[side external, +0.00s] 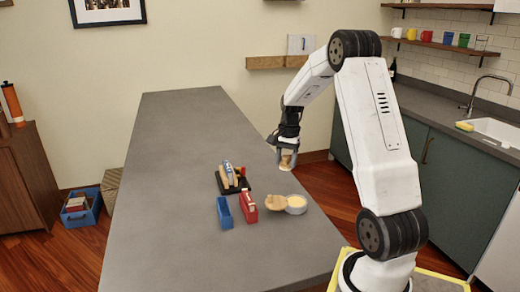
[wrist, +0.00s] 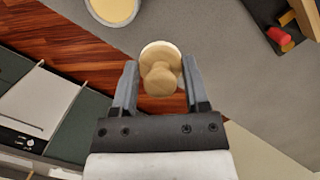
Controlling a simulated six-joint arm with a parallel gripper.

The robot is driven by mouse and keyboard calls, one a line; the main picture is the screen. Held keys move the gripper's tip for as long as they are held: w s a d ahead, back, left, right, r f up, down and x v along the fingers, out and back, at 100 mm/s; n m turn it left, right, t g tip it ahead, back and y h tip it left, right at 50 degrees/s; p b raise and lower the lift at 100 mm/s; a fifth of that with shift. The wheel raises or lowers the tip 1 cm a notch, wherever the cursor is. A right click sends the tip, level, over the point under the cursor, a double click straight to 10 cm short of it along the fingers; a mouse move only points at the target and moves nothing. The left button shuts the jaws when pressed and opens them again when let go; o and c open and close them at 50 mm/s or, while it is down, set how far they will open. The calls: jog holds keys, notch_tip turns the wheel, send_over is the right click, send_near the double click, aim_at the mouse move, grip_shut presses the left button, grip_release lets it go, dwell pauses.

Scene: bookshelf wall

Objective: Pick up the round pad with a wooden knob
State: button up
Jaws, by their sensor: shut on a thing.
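The round pad with a wooden knob (wrist: 160,66) is between my gripper's two fingers in the wrist view. Its pale round knob faces the camera and a wider disc shows behind it. My gripper (side external: 286,153) is shut on it and holds it in the air by the right edge of the grey counter in the side view. The pad (side external: 287,161) looks small there, and its underside is hard to make out. In the wrist view my gripper (wrist: 159,80) has one finger on each side of the knob.
On the counter (side external: 185,130) are a white bowl with yellow contents (side external: 296,204), a round wooden piece (side external: 277,202), a red holder (side external: 248,207), a blue holder (side external: 224,212) and a black tray (side external: 222,188) with several items. The counter's far half is clear.

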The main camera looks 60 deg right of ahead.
jog(key=shift+s+a+r, duration=0.4)
jog(key=shift+s+a, duration=0.15)
jog(key=shift+s, duration=0.15)
jog(key=shift+s+a+r, duration=0.35)
jog(key=shift+s+a, duration=0.2)
jog(key=shift+s, duration=0.2)
jog(key=shift+s+a+r, duration=0.4)
jog(key=shift+s+a, duration=0.15)
jog(key=shift+s, duration=0.15)
jog(key=o, duration=0.4)
jog(key=shift+c, duration=1.3)
